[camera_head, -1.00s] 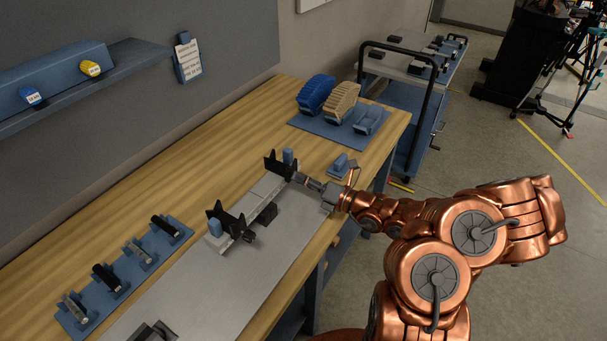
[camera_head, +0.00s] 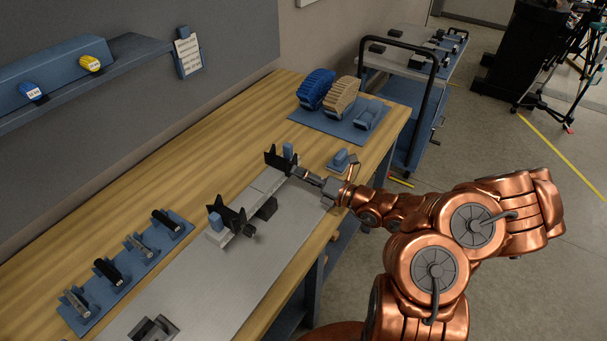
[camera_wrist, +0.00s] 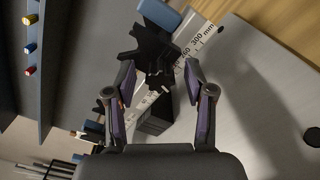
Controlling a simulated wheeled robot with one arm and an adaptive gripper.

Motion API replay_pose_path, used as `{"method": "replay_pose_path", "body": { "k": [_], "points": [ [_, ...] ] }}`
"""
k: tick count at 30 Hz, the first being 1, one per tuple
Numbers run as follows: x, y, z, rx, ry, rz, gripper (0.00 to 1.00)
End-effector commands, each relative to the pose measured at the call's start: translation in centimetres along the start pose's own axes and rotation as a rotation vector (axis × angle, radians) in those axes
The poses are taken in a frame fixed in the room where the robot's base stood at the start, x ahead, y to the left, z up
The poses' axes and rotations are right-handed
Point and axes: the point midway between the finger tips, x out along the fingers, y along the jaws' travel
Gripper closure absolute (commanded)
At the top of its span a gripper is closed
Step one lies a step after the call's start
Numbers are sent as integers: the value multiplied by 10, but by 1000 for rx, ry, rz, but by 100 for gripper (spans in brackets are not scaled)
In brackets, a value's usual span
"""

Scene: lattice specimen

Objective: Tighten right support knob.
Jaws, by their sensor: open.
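The right support (camera_head: 275,158) is a black notched bracket on the grey rail (camera_head: 262,190), with a blue block behind it. In the wrist view the black support (camera_wrist: 148,42) stands ahead of my gripper. Its dark, lobed knob (camera_wrist: 160,80) lies between the two fingers, which are apart on either side of it. My gripper (camera_wrist: 158,78) is open; I cannot tell whether a finger touches the knob. In the head view my gripper (camera_head: 298,172) is at the right support and hides its knob. The left support (camera_head: 234,220) has a black knob (camera_head: 249,231) on its near side.
A black block (camera_head: 267,208) sits by the rail between the supports. A blue rack (camera_head: 85,318) of small rollers lies at left.

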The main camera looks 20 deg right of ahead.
Motion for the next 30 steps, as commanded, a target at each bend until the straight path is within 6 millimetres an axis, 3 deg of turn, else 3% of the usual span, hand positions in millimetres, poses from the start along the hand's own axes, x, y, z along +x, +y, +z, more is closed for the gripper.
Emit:
{"method": "replay_pose_path", "body": {
  "k": [11, 30],
  "points": [
    [-16, -1, 1, 1, -3, -3, 46],
    [-86, -1, 1, 0, -3, -2, 46]
  ]
}}
